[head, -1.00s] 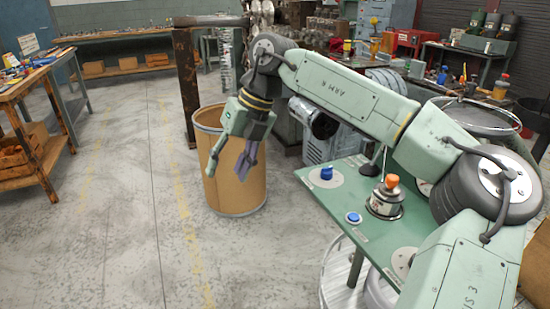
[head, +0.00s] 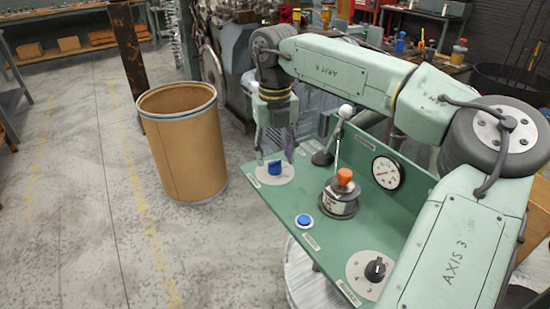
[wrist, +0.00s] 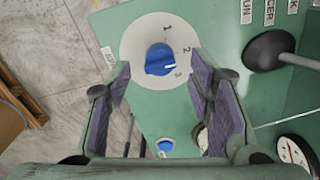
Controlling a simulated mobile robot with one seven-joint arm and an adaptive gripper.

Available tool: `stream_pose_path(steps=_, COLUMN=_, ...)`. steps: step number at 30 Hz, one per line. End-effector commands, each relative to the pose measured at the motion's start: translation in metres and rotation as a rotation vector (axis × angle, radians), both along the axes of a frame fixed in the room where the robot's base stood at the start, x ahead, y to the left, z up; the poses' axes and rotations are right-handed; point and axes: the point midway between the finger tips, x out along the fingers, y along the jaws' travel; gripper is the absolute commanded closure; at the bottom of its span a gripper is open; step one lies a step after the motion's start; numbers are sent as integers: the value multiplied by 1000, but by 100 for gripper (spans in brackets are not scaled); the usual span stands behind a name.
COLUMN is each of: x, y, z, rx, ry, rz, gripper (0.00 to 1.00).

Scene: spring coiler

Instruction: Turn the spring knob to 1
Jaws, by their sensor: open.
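The blue spring knob (head: 275,167) sits on a white round dial (head: 261,178) at the far left corner of the green panel. In the wrist view the knob (wrist: 158,60) is on its dial (wrist: 133,41), marked 1, 2 and 3, and its white pointer mark faces about the 3. A partly hidden label (wrist: 109,58) is beside the dial. My gripper (head: 275,155) is above the knob, pointing down. In the wrist view its purple-padded fingers (wrist: 160,80) are spread wide on either side, apart from the knob and empty.
On the panel (head: 285,205) stand a lever with a white ball (head: 346,111), an orange-topped device (head: 340,194), a blue button (head: 304,220), a gauge (head: 387,172) and a black knob (head: 375,269). A brown drum (head: 183,145) stands on the floor to the left.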

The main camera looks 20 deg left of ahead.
Motion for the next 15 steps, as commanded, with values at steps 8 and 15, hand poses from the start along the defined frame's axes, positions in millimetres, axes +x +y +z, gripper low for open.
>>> stream_pose_path(steps=8, x=0, y=0, z=-25, rx=0, ry=1, rz=1, gripper=52)
stream_pose_path(steps=15, x=0, y=0, z=-27, rx=1, ry=0, rz=1, gripper=52)
